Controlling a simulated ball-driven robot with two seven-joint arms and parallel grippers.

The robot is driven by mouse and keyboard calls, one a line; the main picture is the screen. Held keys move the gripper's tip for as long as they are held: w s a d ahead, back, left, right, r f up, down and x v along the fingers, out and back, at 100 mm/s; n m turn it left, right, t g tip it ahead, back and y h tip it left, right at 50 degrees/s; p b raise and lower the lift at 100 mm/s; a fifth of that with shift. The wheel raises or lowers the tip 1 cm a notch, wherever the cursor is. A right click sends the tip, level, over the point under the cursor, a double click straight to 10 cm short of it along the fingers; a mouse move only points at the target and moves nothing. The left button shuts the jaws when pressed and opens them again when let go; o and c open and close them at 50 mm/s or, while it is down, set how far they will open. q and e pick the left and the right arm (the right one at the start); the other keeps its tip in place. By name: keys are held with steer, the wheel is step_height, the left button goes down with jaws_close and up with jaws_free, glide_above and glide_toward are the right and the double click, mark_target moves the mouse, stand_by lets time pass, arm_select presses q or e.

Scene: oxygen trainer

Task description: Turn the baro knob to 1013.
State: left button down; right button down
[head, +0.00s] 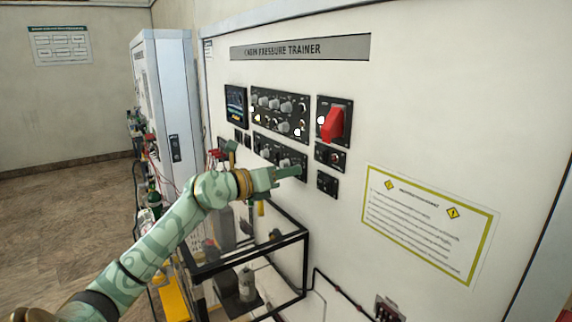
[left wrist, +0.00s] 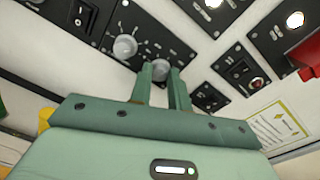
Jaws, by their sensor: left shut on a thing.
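My left gripper (head: 298,171) reaches the right end of the lower black knob panel (head: 268,150) on the white trainer wall. In the left wrist view its two green fingers (left wrist: 166,72) are closed around a grey round knob (left wrist: 157,69), one finger on each side. The fingers partly hide this knob. A second grey knob (left wrist: 125,47) sits to its left on the same panel, clear of the fingers. The labels and scale marks are too small to read, so I cannot tell by name which knob is the baro knob or what value it shows. My right gripper is not in view.
An upper panel (head: 280,111) with several knobs lies above. A red lever (head: 335,123) sticks out at the upper right. Small switch panels (head: 328,155) sit right of my gripper. A black-framed clear case (head: 248,262) stands below my arm.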

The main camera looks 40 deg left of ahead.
arm_select(q)
steer(key=shift+r+n+p, duration=0.1)
steer(key=shift+n+p, duration=0.8)
steer(key=shift+n, duration=0.1)
steer(key=c, duration=1.3)
jaws_free()
steer(key=shift+a, duration=0.1)
steer(key=b+v, duration=0.5)
steer(key=v, duration=1.1)
steer(key=shift+s+b, duration=0.15)
steer(key=shift+b, duration=0.15)
